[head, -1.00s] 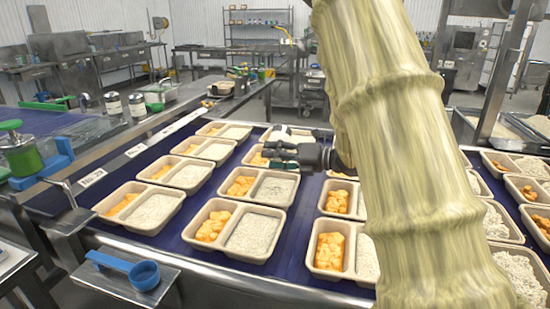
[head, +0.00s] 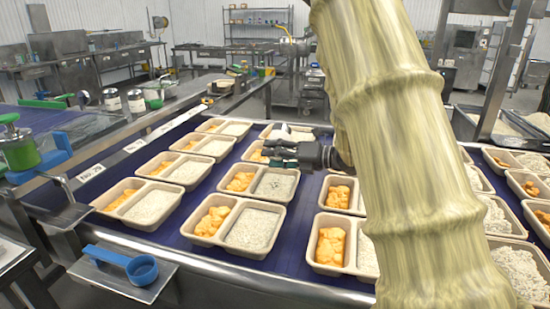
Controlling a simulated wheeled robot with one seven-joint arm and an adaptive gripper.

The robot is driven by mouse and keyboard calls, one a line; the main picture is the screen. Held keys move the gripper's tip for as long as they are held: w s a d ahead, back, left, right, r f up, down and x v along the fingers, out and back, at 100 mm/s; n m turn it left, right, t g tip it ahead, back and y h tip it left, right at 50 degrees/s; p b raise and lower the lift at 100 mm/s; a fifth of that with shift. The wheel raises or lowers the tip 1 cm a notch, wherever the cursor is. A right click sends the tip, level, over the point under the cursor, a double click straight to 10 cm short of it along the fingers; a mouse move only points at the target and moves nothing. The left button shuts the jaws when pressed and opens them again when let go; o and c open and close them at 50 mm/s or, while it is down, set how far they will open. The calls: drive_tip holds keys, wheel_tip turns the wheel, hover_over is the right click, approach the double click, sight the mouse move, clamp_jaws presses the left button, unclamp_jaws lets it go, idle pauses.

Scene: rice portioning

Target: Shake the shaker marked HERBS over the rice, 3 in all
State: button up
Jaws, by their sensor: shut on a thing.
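My gripper (head: 283,153) is dark with teal parts and is above the trays near the picture's middle, in front of my arm. It is shut on a whitish thing (head: 290,131), mostly hidden behind the fingers; I cannot read a label on it, so I cannot tell if it is the HERBS shaker. Below it is a tray (head: 257,168) with orange pieces in the left compartment and rice (head: 273,184) with dark specks in the right. Two labelled shakers (head: 112,99) and (head: 136,101) stand upright on the ledge at left; their labels are too small to read.
Several similar trays (head: 240,258) stand in rows on the blue belt (head: 205,262). A blue scoop (head: 142,270) lies on a steel plate at front left. A green-topped container (head: 18,145) stands at far left. My arm covers the right middle.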

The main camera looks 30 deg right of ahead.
drive_tip(key=shift+a+r, duration=0.1)
drive_tip(key=shift+r, duration=0.6)
drive_tip(key=shift+f, duration=0.2)
drive_tip(key=shift+f+b, duration=1.15)
drive_tip(key=shift+f, duration=0.3)
drive_tip(key=shift+r, duration=0.2)
drive_tip(key=shift+r+p, duration=0.7)
drive_tip(key=shift+r, duration=0.65)
